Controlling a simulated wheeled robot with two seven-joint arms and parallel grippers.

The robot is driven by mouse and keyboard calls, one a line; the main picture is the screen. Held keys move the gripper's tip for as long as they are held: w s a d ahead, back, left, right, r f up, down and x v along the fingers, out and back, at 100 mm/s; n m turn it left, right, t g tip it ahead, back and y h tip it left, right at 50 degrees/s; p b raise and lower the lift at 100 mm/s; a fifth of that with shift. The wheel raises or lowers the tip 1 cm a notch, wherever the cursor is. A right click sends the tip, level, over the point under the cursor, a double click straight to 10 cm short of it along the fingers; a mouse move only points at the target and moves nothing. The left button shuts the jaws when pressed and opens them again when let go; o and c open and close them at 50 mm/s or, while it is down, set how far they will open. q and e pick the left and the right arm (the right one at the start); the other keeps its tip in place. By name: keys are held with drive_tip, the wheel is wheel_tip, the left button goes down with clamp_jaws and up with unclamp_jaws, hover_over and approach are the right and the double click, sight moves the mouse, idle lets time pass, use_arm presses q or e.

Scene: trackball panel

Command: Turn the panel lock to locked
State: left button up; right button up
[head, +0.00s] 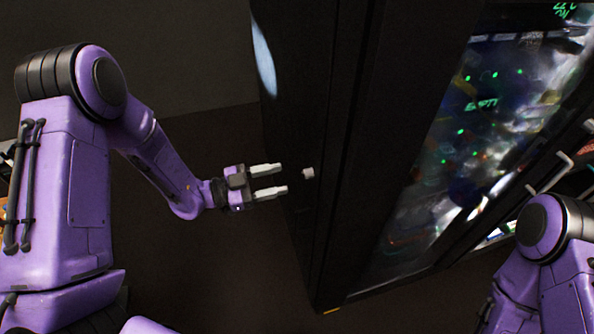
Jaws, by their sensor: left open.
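The panel lock (308,173) shows as a small pale knob on the dark side face of a tall black cabinet (345,150). Its turn position is too small to tell. My left gripper (282,179) is open and empty, with its two pale fingers pointing right toward the knob. The fingertips are a short way left of the knob and look apart from it. My right arm (545,240) shows at the lower right, but its gripper is out of view.
The cabinet's front has a glossy glass panel (470,130) with green lights and marks. White handles (565,170) stand out at the far right. A plain dark wall and floor lie behind my left arm, with free room around the gripper.

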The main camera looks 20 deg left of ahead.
sight(304, 173)
use_arm(q)
drive_tip(key=p+x, duration=0.1)
drive_tip(key=x, duration=0.5)
clamp_jaws()
drive_tip(key=shift+n, duration=0.3)
drive_tip(key=n, duration=0.3)
drive_tip(key=shift+r+n+p, duration=0.1)
drive_tip(key=shift+n+p, duration=0.2)
drive_tip(key=shift+p, duration=0.05)
drive_tip(key=n+p, duration=0.1)
drive_tip(key=n, duration=0.3)
drive_tip(key=shift+w+n, duration=0.1)
drive_tip(key=shift+n, duration=0.2)
drive_tip(key=n+p, duration=0.2)
drive_tip(key=n, duration=0.7)
drive_tip(key=shift+a, duration=0.1)
